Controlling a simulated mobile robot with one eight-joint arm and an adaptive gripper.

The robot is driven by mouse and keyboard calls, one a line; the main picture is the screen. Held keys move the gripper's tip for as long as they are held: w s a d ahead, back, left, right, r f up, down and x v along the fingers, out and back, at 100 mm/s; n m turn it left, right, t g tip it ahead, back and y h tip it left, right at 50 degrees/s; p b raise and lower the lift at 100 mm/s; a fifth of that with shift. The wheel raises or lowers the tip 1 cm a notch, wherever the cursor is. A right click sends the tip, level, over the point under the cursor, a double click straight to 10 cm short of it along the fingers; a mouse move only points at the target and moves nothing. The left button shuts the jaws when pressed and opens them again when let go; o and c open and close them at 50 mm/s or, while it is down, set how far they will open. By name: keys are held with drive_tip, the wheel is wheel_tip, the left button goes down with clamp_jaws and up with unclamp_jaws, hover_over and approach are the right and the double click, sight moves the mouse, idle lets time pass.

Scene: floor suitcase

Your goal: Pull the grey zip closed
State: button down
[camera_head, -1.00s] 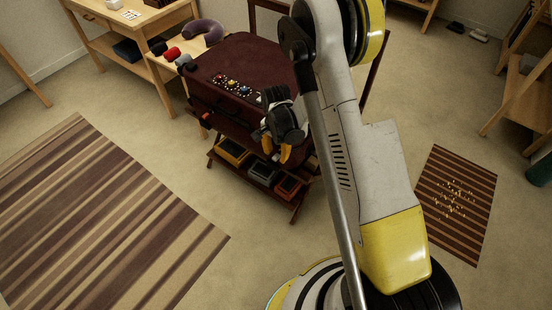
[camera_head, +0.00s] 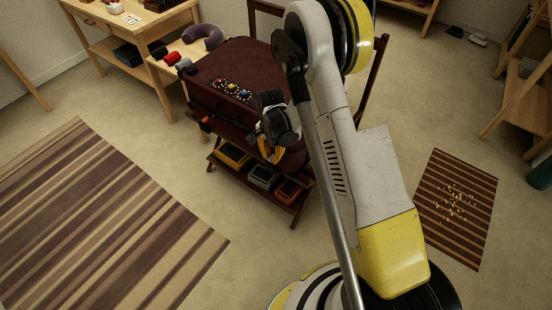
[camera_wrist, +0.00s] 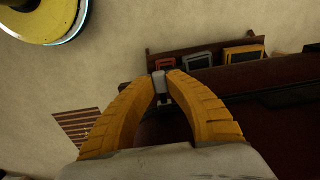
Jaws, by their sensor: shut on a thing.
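The dark maroon suitcase (camera_head: 238,62) lies on a wooden stand, with a row of small coloured items on its top. Its dark side also fills the right of the wrist view (camera_wrist: 275,128). My gripper (camera_head: 270,157) is low at the suitcase's near right corner, partly overlapped by my arm. In the wrist view my yellow fingers (camera_wrist: 164,76) are closed together on a small grey zip pull (camera_wrist: 158,77). The zip's track is too dark to make out, so I cannot tell how far along it the pull sits.
The stand's lower shelf holds a yellow tray (camera_head: 232,155), a grey one (camera_head: 262,176) and a red one (camera_head: 288,189). A wooden table (camera_head: 140,30) and a neck pillow (camera_head: 203,37) are behind left. Striped rugs (camera_head: 100,215) lie on open floor.

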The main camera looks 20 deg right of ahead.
drive_tip(key=w+a, duration=0.4)
drive_tip(key=w, duration=0.2)
drive_tip(key=shift+w+a, duration=0.15)
drive_tip(key=shift+a, duration=0.15)
drive_tip(key=c, duration=1.3)
unclamp_jaws()
drive_tip(key=shift+c, duration=0.2)
wheel_tip(320, 180, up, 12)
